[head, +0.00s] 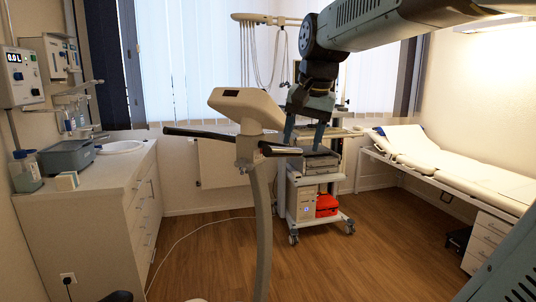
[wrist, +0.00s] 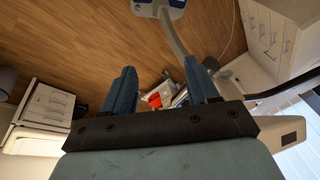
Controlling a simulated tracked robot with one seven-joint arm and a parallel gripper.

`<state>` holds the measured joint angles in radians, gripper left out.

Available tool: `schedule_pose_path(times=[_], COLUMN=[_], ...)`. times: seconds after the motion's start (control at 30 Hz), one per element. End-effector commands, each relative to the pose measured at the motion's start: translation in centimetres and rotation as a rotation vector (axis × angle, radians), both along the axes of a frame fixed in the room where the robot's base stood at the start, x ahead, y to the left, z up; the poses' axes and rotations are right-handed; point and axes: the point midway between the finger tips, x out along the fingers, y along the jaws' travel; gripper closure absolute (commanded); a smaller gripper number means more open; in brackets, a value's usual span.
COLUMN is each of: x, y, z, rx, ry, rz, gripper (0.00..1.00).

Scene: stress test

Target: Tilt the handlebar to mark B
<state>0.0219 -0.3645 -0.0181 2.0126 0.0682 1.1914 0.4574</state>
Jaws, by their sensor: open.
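The handlebar (head: 200,134) is a bar across the top of a grey post (head: 262,215); its left arm is black and its right arm (head: 280,150) ends close to my gripper. A beige console head (head: 245,107) sits above it. My gripper (head: 304,143) points down with its two blue fingers apart. In the head view its left finger overlaps the right end of the handlebar; I cannot tell whether they touch. In the wrist view the open fingers (wrist: 159,85) have no handlebar clearly between them; a dark bar (wrist: 285,91) shows at right. Mark B cannot be made out.
A wheeled equipment cart (head: 303,195) with a red item (head: 327,205) stands behind the gripper. A cabinet (head: 95,215) with a sink is at left, an examination bed (head: 450,165) at right.

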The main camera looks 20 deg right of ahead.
Motion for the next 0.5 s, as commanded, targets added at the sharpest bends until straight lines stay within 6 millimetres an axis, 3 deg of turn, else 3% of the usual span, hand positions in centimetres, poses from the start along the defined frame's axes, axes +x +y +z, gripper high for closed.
schedule_pose_path(times=[0.1, 0.3, 0.5], x=[3.9, 9.1, 12.1], y=[-0.3, -0.8, -1.1], z=[1.8, 4.0, 4.8], rx=[0.047, 0.109, 0.139], ry=[0.051, 0.129, 0.176], rz=[-0.107, -0.27, -0.366], gripper=[0.41, 0.41, 0.41])
